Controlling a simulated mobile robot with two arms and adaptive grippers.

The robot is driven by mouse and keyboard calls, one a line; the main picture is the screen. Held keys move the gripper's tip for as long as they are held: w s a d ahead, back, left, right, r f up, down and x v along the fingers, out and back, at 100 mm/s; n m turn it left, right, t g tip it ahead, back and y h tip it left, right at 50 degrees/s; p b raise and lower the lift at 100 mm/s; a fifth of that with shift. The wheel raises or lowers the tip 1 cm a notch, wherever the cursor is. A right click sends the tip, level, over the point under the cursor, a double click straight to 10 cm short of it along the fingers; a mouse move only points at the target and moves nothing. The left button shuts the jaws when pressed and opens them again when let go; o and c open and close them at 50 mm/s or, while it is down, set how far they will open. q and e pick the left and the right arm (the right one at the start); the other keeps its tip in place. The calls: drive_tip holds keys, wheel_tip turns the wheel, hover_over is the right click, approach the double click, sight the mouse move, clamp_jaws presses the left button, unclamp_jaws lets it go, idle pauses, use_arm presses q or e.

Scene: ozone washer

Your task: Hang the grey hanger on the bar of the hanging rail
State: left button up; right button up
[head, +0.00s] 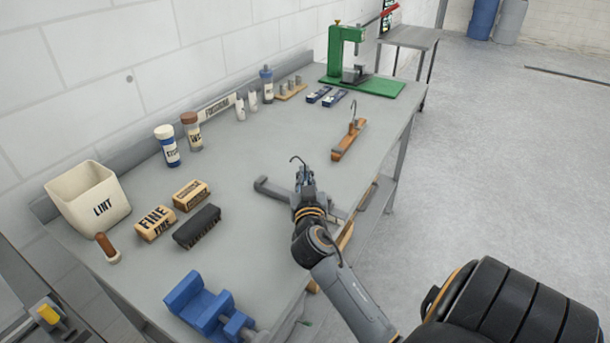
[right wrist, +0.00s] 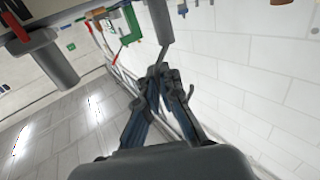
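The grey hanger (head: 272,193) shows in the head view at the middle of the bench, its bar reaching out left and right of my right gripper, with a thin dark hook above. My right gripper (head: 304,183) is closed around the hanger's middle, near the base of the hook. Whether the hanger touches the bench top cannot be told. In the right wrist view the fingers (right wrist: 163,75) come together at a thin wire. I cannot make out the hanging rail for certain in either view. My left gripper is not in view.
A small table (head: 410,38) stands beyond. Floor at right is clear.

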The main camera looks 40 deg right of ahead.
drive_tip(key=o, duration=0.5)
drive_tip(key=shift+r+p, duration=0.25)
drive_tip(key=shift+p, duration=0.1)
drive_tip(key=b+v, duration=0.3)
drive_tip(key=v, duration=0.9)
drive_tip(key=shift+b, duration=0.3)
drive_tip(key=shift+f, duration=0.15)
